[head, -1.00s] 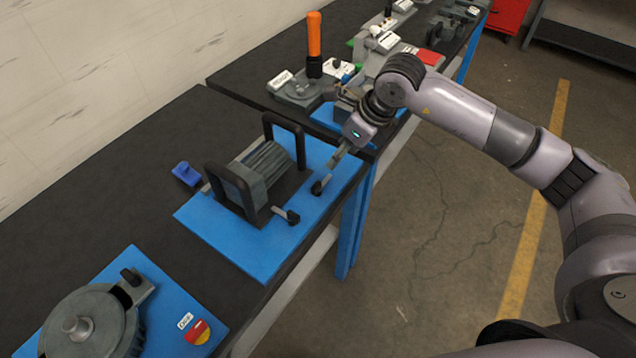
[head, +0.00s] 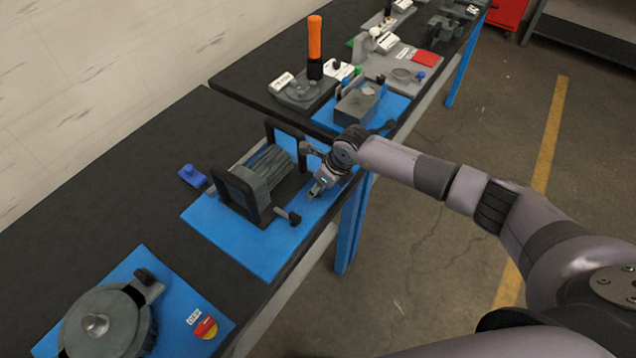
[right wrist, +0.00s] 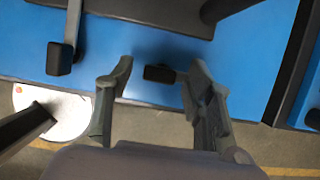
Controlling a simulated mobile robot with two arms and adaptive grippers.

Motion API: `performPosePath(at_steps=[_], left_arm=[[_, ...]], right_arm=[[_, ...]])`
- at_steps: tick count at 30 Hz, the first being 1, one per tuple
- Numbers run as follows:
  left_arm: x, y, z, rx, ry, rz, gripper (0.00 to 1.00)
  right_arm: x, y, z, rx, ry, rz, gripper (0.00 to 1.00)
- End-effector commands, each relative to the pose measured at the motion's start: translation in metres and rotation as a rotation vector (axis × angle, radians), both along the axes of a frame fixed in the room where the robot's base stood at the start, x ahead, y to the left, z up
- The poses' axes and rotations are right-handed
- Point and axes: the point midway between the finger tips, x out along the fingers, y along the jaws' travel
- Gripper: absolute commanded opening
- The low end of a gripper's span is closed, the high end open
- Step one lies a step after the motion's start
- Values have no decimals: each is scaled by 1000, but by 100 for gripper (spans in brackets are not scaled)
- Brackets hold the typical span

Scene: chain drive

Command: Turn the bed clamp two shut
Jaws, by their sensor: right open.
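A grey ribbed motor (head: 265,168) with black end frames sits on a blue base plate (head: 238,243). Two clamp levers with dark knobs are at its front edge; no label shows which is clamp two. The nearer lever (head: 293,217) is clear of my gripper and shows at the left in the right wrist view (right wrist: 59,60). My right gripper (head: 312,192) is at the farther lever and largely hides it in the head view. In the right wrist view my right gripper (right wrist: 158,78) is open, with the dark knob (right wrist: 159,73) between its fingertips. My left gripper is out of view.
A round grey unit (head: 97,325) with a red and yellow switch (head: 205,328) is at the near left. A small blue block (head: 192,175) lies behind the plate. An orange-handled fixture (head: 314,45) stands on the farther bench. The floor right of the benches is open.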

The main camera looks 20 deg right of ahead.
Motion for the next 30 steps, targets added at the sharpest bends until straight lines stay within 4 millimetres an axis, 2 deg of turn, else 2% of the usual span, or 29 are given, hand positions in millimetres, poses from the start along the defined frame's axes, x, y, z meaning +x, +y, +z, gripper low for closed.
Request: performPosePath(at_steps=[12,30], left_arm=[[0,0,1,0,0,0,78],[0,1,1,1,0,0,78]], right_arm=[[2,1,-6,-1,1,0,47],[2,1,-6,-1,0,0,7]])
